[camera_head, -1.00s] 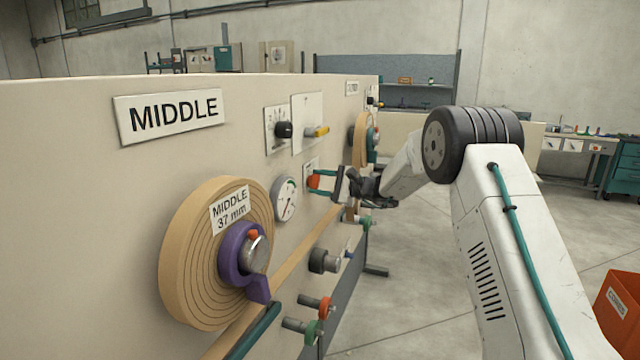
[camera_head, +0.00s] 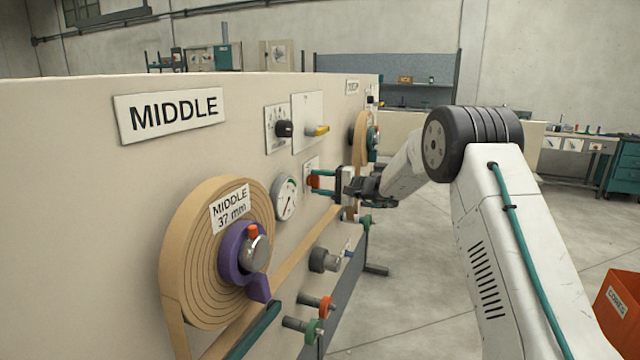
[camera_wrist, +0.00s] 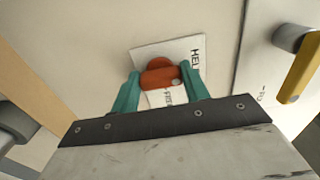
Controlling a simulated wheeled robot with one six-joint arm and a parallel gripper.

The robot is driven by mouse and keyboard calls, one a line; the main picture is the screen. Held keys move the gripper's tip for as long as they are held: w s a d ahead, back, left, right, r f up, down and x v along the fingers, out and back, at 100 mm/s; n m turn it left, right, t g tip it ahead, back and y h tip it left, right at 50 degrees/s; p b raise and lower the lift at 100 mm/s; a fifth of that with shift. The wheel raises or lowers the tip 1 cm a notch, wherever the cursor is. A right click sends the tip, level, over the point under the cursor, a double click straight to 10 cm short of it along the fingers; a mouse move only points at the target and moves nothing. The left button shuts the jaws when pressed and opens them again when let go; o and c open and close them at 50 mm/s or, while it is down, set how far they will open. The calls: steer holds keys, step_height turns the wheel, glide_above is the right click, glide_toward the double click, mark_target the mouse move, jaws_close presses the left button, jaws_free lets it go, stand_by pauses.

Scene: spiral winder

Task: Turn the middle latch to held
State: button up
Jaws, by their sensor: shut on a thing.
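The orange-red latch (camera_wrist: 160,78) sits on a white plate (camera_wrist: 182,48) marked "HELD" and "FREE", the words partly covered. In the wrist view it lies nearly crosswise, its small screw end to the right; I cannot tell which word it points at. My gripper (camera_wrist: 160,82) is shut on the latch, one teal finger on each side. In the head view my gripper (camera_head: 325,182) reaches the panel from the right, with the latch (camera_head: 313,181) between its fingertips.
The panel carries a gauge (camera_head: 286,198), a black knob (camera_head: 284,129) and a yellow lever (camera_head: 317,131) near the latch. The middle roll (camera_head: 195,235) with its purple hub (camera_head: 236,257) is at left. Several knobs stick out below.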

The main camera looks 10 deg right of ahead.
steer(key=shift+f, duration=0.1)
stand_by(0.3)
steer(key=o, duration=1)
steer(key=shift+v, duration=3.9)
